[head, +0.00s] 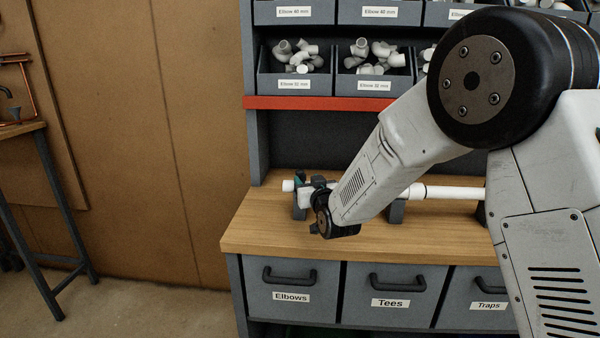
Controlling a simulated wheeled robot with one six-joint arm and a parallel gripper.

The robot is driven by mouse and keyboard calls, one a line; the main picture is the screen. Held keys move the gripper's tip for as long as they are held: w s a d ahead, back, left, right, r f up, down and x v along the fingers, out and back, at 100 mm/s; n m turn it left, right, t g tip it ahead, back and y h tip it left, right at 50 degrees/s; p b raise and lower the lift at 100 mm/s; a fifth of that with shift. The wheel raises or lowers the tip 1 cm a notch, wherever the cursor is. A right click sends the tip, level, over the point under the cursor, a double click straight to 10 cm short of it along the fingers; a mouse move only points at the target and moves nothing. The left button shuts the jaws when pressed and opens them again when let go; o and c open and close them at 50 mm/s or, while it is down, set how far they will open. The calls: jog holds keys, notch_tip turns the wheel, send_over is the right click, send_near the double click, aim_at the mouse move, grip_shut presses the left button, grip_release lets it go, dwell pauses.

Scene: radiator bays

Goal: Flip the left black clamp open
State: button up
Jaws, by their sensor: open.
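A white pipe (445,193) lies level above the wooden bench top, running left to right, with a white end piece (288,186) at its left. The left black clamp (299,210) is around the pipe near that end; its upper part is crowded by dark parts of my gripper, so I cannot tell how its latch or lid stands. A second dark support (397,210) holds the pipe farther right, partly behind my arm. My gripper (318,183) is open at the left clamp, with its fingers mostly hidden by my wrist; I cannot tell whether it touches the clamp.
The wooden bench top (265,228) is clear at its front left. Grey drawers labelled Elbows (291,290), Tees (392,295) and Traps are below. A red shelf edge (315,103) and bins of white fittings (295,75) are above. Another table (25,130) stands far left.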

aim_at(301, 172)
jog(key=x, duration=0.8)
jog(key=shift+s, duration=0.1)
jog(key=shift+c, duration=0.4)
grip_shut()
